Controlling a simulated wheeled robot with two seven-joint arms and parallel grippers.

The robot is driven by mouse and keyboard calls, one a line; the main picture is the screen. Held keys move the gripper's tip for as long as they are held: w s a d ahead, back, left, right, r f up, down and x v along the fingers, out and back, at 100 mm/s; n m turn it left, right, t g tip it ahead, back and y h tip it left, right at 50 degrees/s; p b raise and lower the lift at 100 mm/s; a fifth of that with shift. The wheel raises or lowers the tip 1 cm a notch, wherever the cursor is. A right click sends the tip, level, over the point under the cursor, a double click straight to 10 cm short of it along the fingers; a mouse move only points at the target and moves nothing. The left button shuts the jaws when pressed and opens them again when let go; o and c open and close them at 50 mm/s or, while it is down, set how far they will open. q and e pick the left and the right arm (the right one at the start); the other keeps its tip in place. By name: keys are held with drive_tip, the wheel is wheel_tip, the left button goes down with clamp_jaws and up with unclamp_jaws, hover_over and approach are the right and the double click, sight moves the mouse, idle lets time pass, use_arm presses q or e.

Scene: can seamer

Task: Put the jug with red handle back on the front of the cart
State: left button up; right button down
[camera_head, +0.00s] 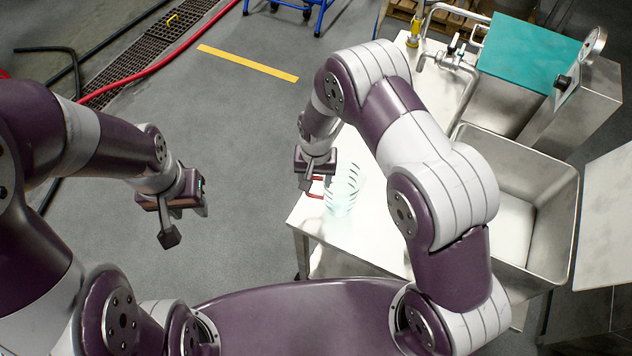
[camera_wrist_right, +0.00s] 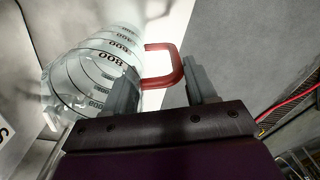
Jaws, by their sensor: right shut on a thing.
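The clear jug (camera_head: 343,192) has dark scale marks and a red handle (camera_head: 316,188). It is at the front left part of the pale-topped cart (camera_head: 350,248); whether its base touches the top is unclear. My right gripper (camera_head: 308,183) is shut on the red handle, from the jug's left side. In the right wrist view the handle (camera_wrist_right: 165,66) lies between the two fingers, with the jug (camera_wrist_right: 90,70) to the left. My left gripper (camera_head: 186,222) is open and empty, off to the left over the floor.
A steel sink basin (camera_head: 535,190) and a machine with a teal panel (camera_head: 530,52) and a gauge stand to the right. Pipes and a tap (camera_head: 452,55) are behind the jug. A red hose (camera_head: 165,62) lies on the floor at upper left. The floor between my arms is clear.

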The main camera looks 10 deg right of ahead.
sight(315, 196)
wheel_tip(315, 196, down, 4)
drive_tip(key=shift+s+d+r+p, duration=0.1)
drive_tip(key=shift+s+r+p, duration=0.05)
drive_tip(key=shift+p, duration=0.5)
drive_tip(key=shift+f+b, duration=0.3)
drive_tip(key=shift+c, duration=1.7)
unclamp_jaws()
drive_tip(key=shift+r, duration=0.1)
